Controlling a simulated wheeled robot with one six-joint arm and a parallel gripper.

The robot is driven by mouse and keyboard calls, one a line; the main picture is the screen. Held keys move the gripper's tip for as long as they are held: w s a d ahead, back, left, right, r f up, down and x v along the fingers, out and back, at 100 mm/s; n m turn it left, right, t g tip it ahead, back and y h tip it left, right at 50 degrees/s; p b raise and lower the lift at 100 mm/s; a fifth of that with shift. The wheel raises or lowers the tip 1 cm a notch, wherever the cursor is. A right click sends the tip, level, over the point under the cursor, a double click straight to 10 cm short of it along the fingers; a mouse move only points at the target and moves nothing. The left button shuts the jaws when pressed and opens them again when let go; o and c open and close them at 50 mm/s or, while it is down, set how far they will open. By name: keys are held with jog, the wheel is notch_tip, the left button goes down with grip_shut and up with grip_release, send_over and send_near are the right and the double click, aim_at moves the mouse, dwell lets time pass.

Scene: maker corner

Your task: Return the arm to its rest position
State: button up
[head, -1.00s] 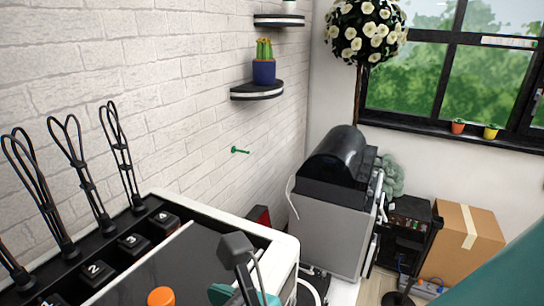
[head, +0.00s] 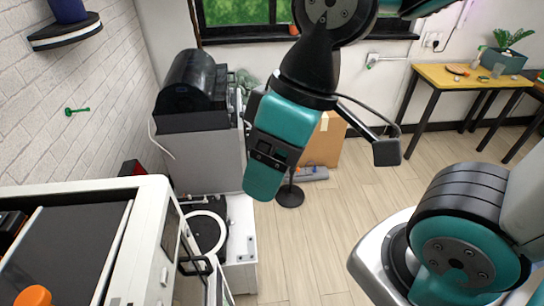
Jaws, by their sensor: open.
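My arm reaches in from the upper right, with its teal and dark grey links in the head view. My gripper (head: 264,178) hangs from it near the middle, pointing down and slightly left. It is open, and nothing shows held in it. One finger faces me and hides most of the other. In the picture it lies right of the white machine and in front of the floor and the cardboard box.
A white machine (head: 85,190) with an orange piece (head: 33,296) on top fills the lower left. Behind it stand a grey and black machine (head: 200,150) and a cardboard box (head: 325,142). A yellow table (head: 450,78) is at the back right. Wooden floor (head: 330,225) is open between.

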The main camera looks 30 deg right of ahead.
jog(key=shift+s+d+r+m, duration=0.15)
jog(key=shift+s+d+m, duration=0.05)
jog(key=shift+m, duration=0.1)
notch_tip(320, 180, down, 19)
jog(key=b, duration=1.8)
jog(key=shift+b, duration=0.4)
jog(key=shift+r, duration=0.1)
